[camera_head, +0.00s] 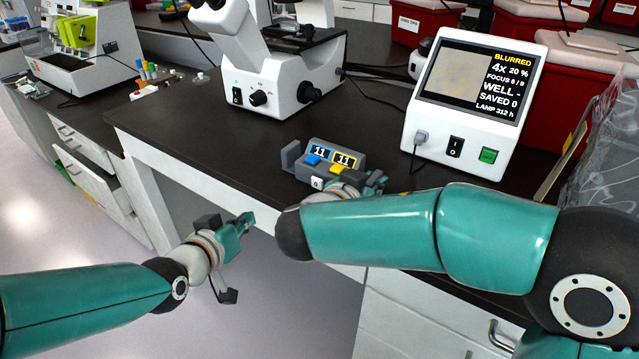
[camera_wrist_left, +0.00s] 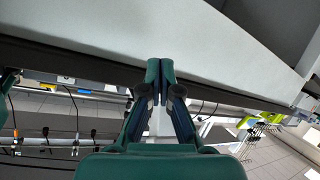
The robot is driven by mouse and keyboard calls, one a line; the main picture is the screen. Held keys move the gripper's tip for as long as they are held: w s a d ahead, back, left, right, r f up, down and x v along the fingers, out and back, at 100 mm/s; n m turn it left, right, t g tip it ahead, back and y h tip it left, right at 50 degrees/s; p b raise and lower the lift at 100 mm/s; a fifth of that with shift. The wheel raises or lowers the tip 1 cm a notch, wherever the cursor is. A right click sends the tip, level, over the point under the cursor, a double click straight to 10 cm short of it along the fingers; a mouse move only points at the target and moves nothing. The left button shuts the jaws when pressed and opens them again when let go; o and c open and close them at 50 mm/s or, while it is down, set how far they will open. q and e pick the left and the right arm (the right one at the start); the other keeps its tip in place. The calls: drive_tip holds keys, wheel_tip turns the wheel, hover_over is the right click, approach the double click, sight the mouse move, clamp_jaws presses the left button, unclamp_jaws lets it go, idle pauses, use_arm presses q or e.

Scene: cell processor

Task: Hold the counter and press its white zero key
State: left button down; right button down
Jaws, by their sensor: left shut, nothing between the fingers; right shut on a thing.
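The counter (camera_head: 322,158) is a grey box on the dark bench top near its front edge. It has two displays that both read 11, a blue key (camera_head: 312,160) and a yellow key (camera_head: 337,169). Its white zero key (camera_head: 316,183) is on the side facing me, at the lower left. My right gripper (camera_head: 372,183) is shut on the counter's right end, its fingers partly hidden. My left gripper (camera_head: 248,221) is shut and empty, in front of the bench edge, left of and below the counter. Its closed fingertips show in the left wrist view (camera_wrist_left: 160,68).
A white microscope (camera_head: 275,75) stands behind the counter. A white monitor unit (camera_head: 475,100) stands to the right. Red bins (camera_head: 420,22) are at the back. The bench left of the counter is clear. My right forearm crosses above the bench's front edge.

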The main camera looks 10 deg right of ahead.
sight(303, 193)
use_arm(q)
drive_tip(key=s+d+r+n+g+h, duration=0.4)
drive_tip(key=s+d+r+n+g, duration=0.1)
drive_tip(key=g, duration=0.4)
drive_tip(key=shift+s+r+n+g+h, duration=0.3)
drive_tip(key=shift+s+r+h, duration=0.15)
drive_tip(key=shift+s, duration=0.6)
drive_tip(key=shift+w+d, duration=3.1)
drive_tip(key=shift+d, duration=0.05)
drive_tip(key=shift+w+d, duration=0.25)
drive_tip(key=shift+d, duration=0.05)
